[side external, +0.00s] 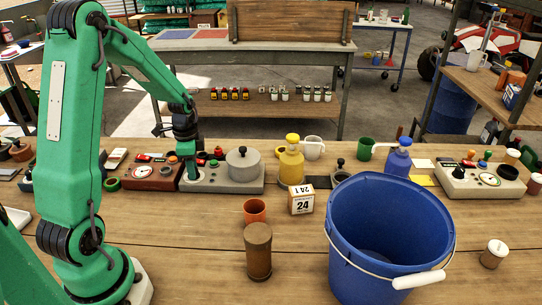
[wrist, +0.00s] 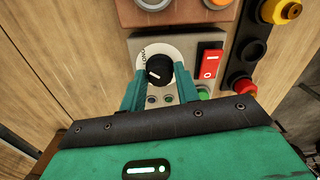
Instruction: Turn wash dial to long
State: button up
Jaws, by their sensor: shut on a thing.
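The wash dial is a black knob (wrist: 158,72) with a white mark, on a round white scale plate (wrist: 143,54). Lettering that looks like part of "LONG" shows at the plate's upper left. The white mark points toward the lower left, not clearly at that lettering. My gripper (wrist: 160,80) is shut on the knob, with one green finger on each side. In the side external view my gripper (side external: 190,176) reaches down onto the left part of a grey control panel (side external: 216,181). There the knob is hidden by the fingers.
A red rocker switch (wrist: 209,65) and a green button (wrist: 203,92) sit close to the right finger. A grey round pot (side external: 243,164) stands on the panel's right. A red-brown gauge box (side external: 152,176) adjoins its left. A blue bucket (side external: 388,235) stands at front right.

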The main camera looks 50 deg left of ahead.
jog(key=shift+m, duration=0.5)
jog(key=o, duration=1)
jog(key=shift+r, duration=0.15)
jog(key=shift+r, duration=3.8)
jog(key=shift+d+r, duration=0.1)
